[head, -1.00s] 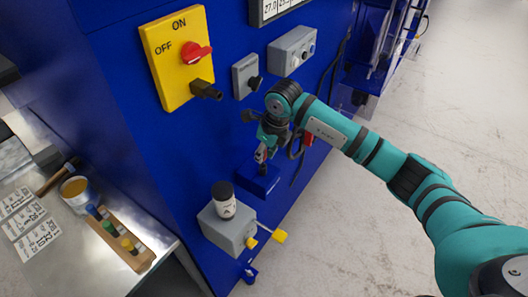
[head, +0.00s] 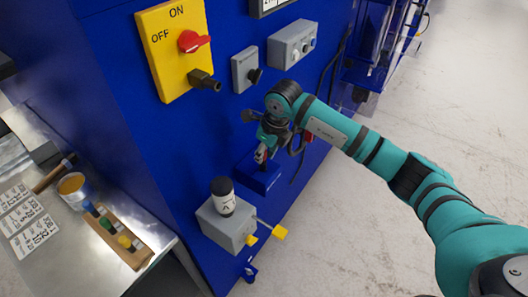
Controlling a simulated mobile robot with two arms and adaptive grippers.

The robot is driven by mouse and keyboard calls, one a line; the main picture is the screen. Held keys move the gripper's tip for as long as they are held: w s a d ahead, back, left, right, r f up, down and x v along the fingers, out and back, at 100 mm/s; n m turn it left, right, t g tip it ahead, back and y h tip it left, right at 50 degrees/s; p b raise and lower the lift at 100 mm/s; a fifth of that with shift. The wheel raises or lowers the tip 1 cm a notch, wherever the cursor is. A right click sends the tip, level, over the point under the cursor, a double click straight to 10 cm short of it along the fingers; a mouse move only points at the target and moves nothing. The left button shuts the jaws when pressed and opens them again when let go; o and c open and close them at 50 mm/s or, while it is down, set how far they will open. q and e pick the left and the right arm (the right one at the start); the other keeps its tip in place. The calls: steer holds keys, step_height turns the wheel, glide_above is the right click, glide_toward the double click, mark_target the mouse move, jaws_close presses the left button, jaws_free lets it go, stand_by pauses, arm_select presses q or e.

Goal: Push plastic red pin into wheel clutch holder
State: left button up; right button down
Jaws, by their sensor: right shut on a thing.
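My right gripper (head: 263,152) points down the front of the blue machine, just above a small blue block on its wall. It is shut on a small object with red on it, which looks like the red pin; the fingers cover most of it. The small blue block (head: 262,182) sticks out from the panel and looks like the wheel clutch holder. The gripper's tips are at its top edge; whether the pin is inside cannot be told. My left gripper is not in view.
A yellow ON/OFF switch plate (head: 167,60) and grey control boxes (head: 291,45) are above. A metal table (head: 70,245) holds a cup (head: 74,188) at left.

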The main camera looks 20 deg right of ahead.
steer(key=shift+f+b, duration=0.45)
steer(key=shift+f, duration=0.1)
steer(key=c, duration=1.1)
jaws_free()
steer(key=shift+o, duration=0.2)
steer(key=shift+r, duration=0.2)
steer(key=shift+r+p, duration=1.45)
steer(key=shift+r, duration=1.4)
